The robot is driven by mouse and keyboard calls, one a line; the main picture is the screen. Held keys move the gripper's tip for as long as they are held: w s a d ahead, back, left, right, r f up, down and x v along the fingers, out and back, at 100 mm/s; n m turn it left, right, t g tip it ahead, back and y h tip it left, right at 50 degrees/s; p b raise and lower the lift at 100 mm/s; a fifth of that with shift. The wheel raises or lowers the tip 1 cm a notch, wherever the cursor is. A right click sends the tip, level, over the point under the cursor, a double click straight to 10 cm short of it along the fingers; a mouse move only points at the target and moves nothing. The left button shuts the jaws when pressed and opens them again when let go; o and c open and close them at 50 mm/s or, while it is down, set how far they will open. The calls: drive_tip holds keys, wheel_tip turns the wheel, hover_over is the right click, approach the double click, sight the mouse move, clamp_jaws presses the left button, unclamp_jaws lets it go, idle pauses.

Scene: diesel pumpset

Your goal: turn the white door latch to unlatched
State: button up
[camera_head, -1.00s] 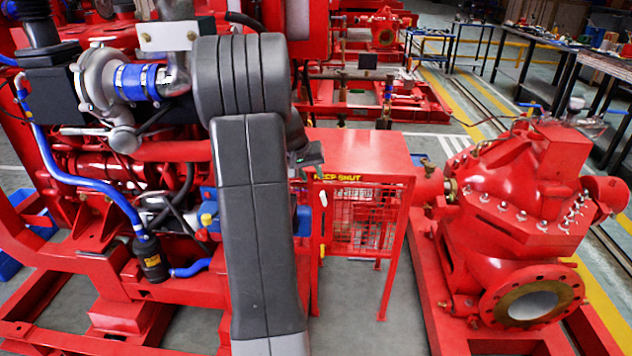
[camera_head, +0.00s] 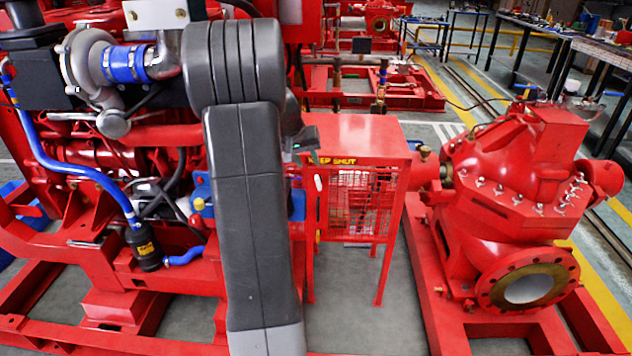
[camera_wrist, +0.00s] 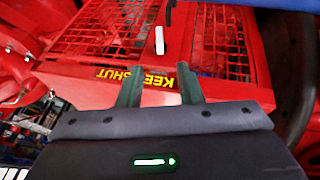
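The white door latch (camera_head: 319,183) is a small bar on the left front edge of the red guard cage (camera_head: 358,203), below its yellow "KEEP SHUT" label. It stands roughly upright. In the wrist view the latch (camera_wrist: 159,40) lies beyond my fingertips, near the middle, beside a mesh panel, with the label upside down between it and my gripper. My gripper (camera_wrist: 160,84) is open, its two dark fingers apart with nothing between them. The fingers are apart from the latch. In the head view my gripper (camera_head: 305,143) shows only partly behind my arm, near the cage's top left corner.
A red pump (camera_head: 520,200) stands right of the cage. An engine with a blue hose (camera_head: 75,172) fills the left. The cage's flat top (camera_head: 355,135) is bare. Grey floor (camera_head: 345,290) shows between the frame rails in front of the cage.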

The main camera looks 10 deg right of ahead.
sight(316, 178)
drive_tip(key=b+x, duration=0.1)
drive_tip(key=x, duration=1)
drive_tip(key=shift+w+f+b, duration=0.1)
drive_tip(key=shift+f+b, duration=0.25)
drive_tip(key=shift+b, duration=0.05)
drive_tip(key=shift+c, duration=0.2)
